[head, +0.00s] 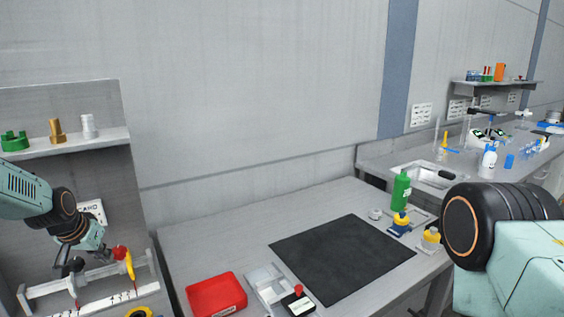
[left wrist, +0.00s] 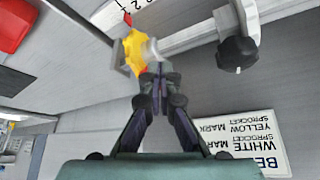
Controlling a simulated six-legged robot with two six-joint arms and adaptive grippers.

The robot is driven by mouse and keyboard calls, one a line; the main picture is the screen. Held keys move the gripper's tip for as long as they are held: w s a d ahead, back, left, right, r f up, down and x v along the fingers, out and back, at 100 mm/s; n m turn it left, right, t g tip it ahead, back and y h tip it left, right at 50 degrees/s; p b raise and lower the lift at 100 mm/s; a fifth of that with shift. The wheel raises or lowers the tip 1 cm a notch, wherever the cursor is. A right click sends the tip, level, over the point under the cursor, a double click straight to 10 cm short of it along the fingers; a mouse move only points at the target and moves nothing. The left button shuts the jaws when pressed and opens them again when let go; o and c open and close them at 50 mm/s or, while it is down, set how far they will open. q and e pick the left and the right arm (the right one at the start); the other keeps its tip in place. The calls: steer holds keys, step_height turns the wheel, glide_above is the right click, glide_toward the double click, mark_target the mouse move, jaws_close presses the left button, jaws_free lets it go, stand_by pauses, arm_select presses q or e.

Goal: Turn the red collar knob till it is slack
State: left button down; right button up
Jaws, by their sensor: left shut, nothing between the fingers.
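The red knob (head: 119,253) sits on top of a yellow collar (head: 130,266) on the rail fixture at the lower left. The yellow collar also shows in the left wrist view (left wrist: 133,48), with a red tip at its far end. My left gripper (head: 103,251) is shut and empty, its fingertips right beside the red knob. In the left wrist view the shut fingertips (left wrist: 156,78) overlap the near side of the collar and hide part of it. I cannot tell whether they touch the knob. My right gripper is out of view.
A black knob (left wrist: 238,52) stands on the rail beside the collar. A white scale strip (head: 107,303) runs along the fixture's front. A lettered sign (left wrist: 240,140) is close to my left fingers. A red tray (head: 216,296) and a dark mat (head: 340,258) lie on the table.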

arm_select(q)
steer(key=shift+w+a, duration=0.15)
steer(key=shift+a, duration=0.1)
stand_by(0.4)
steer(key=shift+s+a+r+p, duration=0.1)
steer(key=shift+s+p, duration=0.3)
steer(key=shift+p, duration=0.2)
step_height(320, 180, up, 6)
steer(key=p, duration=0.5)
steer(key=d+f+b, duration=0.3)
steer(key=f+b, duration=0.3)
steer(key=shift+w+f, duration=0.15)
steer(key=shift+w, duration=0.15)
stand_by(0.5)
